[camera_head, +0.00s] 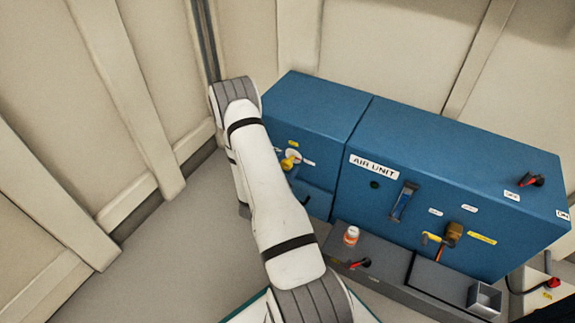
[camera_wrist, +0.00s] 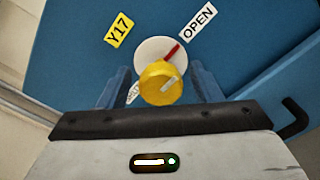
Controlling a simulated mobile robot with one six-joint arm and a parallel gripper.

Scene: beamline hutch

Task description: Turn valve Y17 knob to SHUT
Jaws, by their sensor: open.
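The yellow knob (camera_wrist: 160,84) sits on a white disc (camera_wrist: 152,50) on the blue panel in the wrist view. The yellow Y17 tag (camera_wrist: 119,29) is at upper left. A small white label (camera_wrist: 132,93) at lower left is partly hidden and hard to read. My gripper (camera_wrist: 161,78) is open, with one finger on each side of the knob; contact is not clear. The yellow knob also shows in the head view (camera_head: 288,163), partly beside my arm; my gripper is hidden there.
The blue AIR UNIT cabinet (camera_head: 440,165) stands right of the knob, with a yellow lever (camera_head: 430,238) and a red-black knob (camera_head: 531,181). A grey ledge (camera_head: 393,285) in front bears an orange-white bottle (camera_head: 351,236) and an open box (camera_head: 484,300). A black hook handle (camera_wrist: 295,118) is at right.

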